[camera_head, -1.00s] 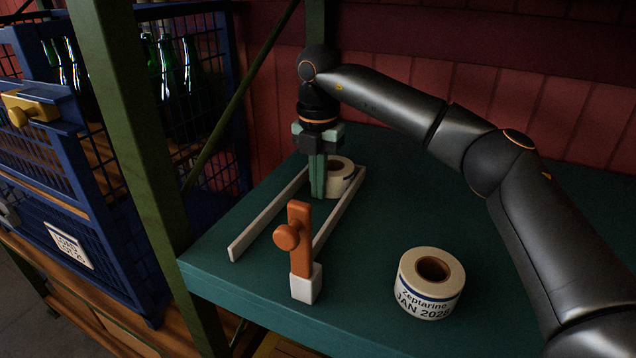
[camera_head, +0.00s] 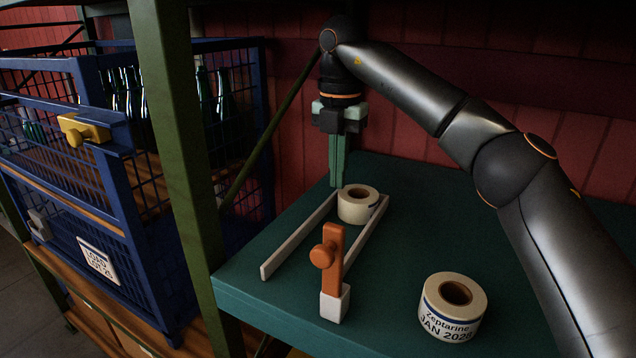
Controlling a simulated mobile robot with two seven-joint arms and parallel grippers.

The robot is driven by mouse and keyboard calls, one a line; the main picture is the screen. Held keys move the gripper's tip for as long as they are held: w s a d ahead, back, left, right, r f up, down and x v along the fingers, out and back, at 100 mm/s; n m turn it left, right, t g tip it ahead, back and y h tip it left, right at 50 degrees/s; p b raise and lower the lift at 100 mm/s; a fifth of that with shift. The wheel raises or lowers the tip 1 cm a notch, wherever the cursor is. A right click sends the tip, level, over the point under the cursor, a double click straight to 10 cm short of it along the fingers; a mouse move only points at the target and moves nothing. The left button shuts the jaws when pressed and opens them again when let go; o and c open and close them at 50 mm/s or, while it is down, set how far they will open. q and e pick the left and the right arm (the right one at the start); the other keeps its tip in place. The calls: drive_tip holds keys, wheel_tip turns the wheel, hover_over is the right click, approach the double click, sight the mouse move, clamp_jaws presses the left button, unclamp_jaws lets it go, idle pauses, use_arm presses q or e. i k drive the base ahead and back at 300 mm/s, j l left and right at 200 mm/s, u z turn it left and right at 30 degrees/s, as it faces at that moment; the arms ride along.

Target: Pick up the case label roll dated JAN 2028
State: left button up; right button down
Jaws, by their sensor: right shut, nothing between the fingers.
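The case label roll marked "Zeptarine JAN 2028" (camera_head: 452,309) stands on the teal shelf at the front right, its cardboard core facing up. A second cream roll (camera_head: 358,206) sits further back between two pale rails; its label cannot be read. My right gripper (camera_head: 337,184) is above and just behind that second roll, pointing down. Its fingers are shut together with nothing between them. It is well apart from the JAN 2028 roll. My left gripper is not in view.
Pale rails (camera_head: 298,237) flank the second roll. An orange lever with a knob (camera_head: 332,258) stands on a white block at their front end. A blue mesh cage (camera_head: 150,215) with green bottles stands left, beyond a green post (camera_head: 178,150). The teal shelf (camera_head: 420,235) is clear between the rolls.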

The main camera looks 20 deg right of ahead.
sight(452, 307)
drive_tip(key=k, duration=1)
